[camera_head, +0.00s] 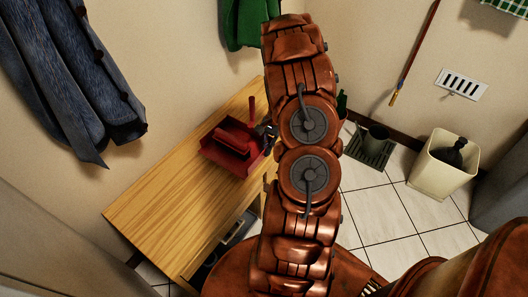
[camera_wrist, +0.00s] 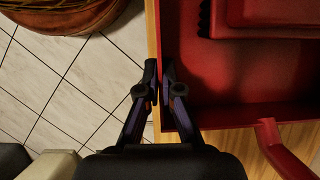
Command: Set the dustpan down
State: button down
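The red dustpan (camera_head: 213,153) is over the wooden bench top, near its right side; I cannot tell whether it fully rests on it. A red brush (camera_head: 237,136) with dark bristles lies in the pan. In the wrist view the dustpan (camera_wrist: 225,95) fills the right side, with the brush (camera_wrist: 275,15) at the top. My gripper (camera_wrist: 160,72) has one finger outside and one inside the pan's side wall, closed on that wall. In the head view my gripper (camera_head: 268,132) is at the pan's right edge, partly hidden by my arm.
The wooden bench (camera_head: 160,205) has free room left and front of the pan. Blue jackets (camera_head: 65,75) and a green cloth (camera_head: 243,22) hang on the wall.

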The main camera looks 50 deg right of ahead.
jog(key=shift+w+d, duration=0.25)
jog(key=shift+w, duration=0.65)
jog(key=shift+f, duration=1.95)
jog(key=c, duration=1.3)
grip_release()
